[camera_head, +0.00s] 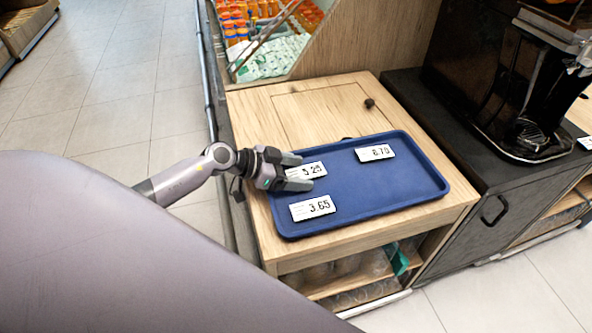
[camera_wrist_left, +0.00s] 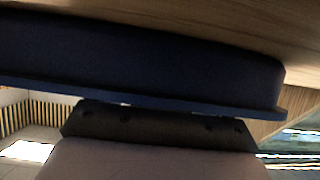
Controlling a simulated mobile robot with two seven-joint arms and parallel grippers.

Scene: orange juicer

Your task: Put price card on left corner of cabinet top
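Three white price cards are on the blue tray (camera_head: 375,199): one reading 3.65 (camera_head: 312,207) at the front left, one reading 5.25 (camera_head: 312,170) behind it, and one reading 6.75 (camera_head: 375,153) at the back right. The tray lies on the wooden cabinet top (camera_head: 258,112). My left gripper (camera_head: 299,172) reaches over the tray's left edge with its fingers apart, one on each side of the 5.25 card, whose left part is partly covered. Contact with the card cannot be told. The left wrist view shows the tray's dark side (camera_wrist_left: 140,60) close up. My right gripper is not in view.
A small dark knob (camera_head: 369,103) stands on the cabinet top behind the tray. A black machine (camera_head: 530,90) stands on the dark counter at right. A crate area with orange goods (camera_head: 250,20) is behind. Bare wood lies behind the tray.

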